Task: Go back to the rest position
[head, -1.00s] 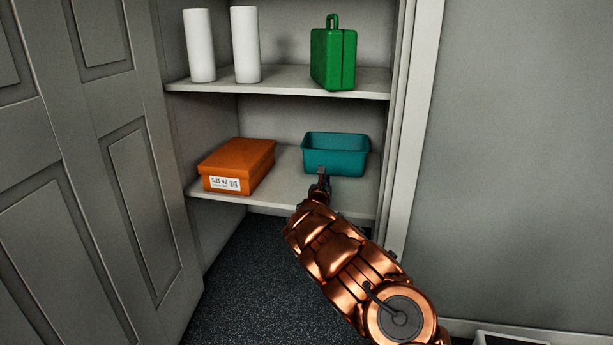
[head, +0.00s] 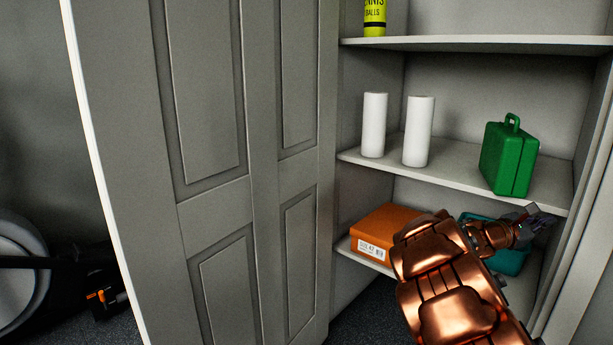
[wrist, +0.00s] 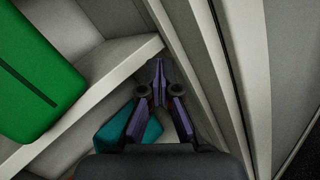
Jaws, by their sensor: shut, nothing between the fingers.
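My gripper (head: 538,216) is shut and empty. In the head view it is in front of the closet, over the right part of the teal bin (head: 512,262), below the green case. In the wrist view the shut fingers (wrist: 157,72) point toward the right end of a shelf and the door frame. The teal bin (wrist: 115,132) shows behind and below the fingers there. My copper arm hides much of the bin in the head view.
An orange shoe box (head: 373,236) is left of the bin. Above stand two white rolls (head: 417,132) and a green case (head: 508,158), also large in the wrist view (wrist: 35,75). A yellow-green tennis ball can (head: 374,16) is on the top shelf. An open panelled door (head: 215,180) stands left.

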